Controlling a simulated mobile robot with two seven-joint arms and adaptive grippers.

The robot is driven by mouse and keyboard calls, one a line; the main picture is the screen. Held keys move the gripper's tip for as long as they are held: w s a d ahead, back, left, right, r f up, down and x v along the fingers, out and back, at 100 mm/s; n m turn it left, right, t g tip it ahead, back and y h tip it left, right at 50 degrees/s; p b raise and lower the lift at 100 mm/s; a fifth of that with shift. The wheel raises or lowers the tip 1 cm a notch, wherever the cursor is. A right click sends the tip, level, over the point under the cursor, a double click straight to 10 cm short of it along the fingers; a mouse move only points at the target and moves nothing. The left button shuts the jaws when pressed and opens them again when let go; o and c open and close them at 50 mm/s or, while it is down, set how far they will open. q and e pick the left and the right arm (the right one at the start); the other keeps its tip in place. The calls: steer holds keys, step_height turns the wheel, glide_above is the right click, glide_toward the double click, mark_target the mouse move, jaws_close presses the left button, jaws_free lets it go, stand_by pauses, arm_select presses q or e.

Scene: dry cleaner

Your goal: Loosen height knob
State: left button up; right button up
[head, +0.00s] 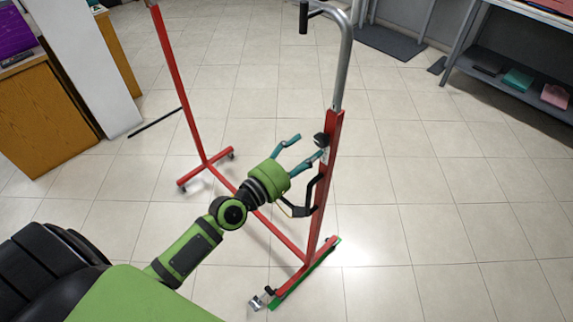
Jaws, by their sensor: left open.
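A red rolling garment rack stands in front of me, with a grey metal tube (342,75) rising out of its near right red post (327,190). A small black knob (321,140) sits near the top of that red post. My left gripper (308,148) is open beside the post, its teal fingers pointing toward the knob. One finger is very close to the knob and post; I cannot tell whether it touches. A black handle (298,210) is on the post lower down. My right gripper is not in view.
The rack's lower red bar (280,236) runs along the floor to its left post (178,85), with casters at the ends. A wooden counter (42,120) stands at left, and a grey shelf (505,85) with folded items at upper right. The tiled floor at right is clear.

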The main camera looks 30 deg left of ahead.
arm_select(q)
steer(key=v, duration=0.7)
steer(key=shift+r, duration=0.1)
steer(key=s+a+f+m+g+y+b, duration=0.1)
steer(key=s+a+f+m+g+y, duration=0.15)
steer(key=f, duration=0.95)
steer(key=s+a+f+m+g+y+b, duration=0.1)
steer(key=s+f+m+g, duration=0.25)
steer(key=f, duration=0.95)
steer(key=s+a+f+m+g+y+b, duration=0.15)
steer(key=s+f, duration=0.25)
steer(key=f, duration=0.8)
steer(key=s+d+f+m+g+b, duration=0.1)
steer(key=s+f+m+g, duration=0.3)
steer(key=s+f, duration=0.5)
steer(key=s+d+f+m+g+y+b, duration=0.1)
steer(key=s+f+m+g, duration=0.3)
steer(key=s+f, duration=0.6)
steer(key=s+d+m, duration=0.1)
steer(key=s, duration=0.6)
steer(key=shift+s, duration=0.25)
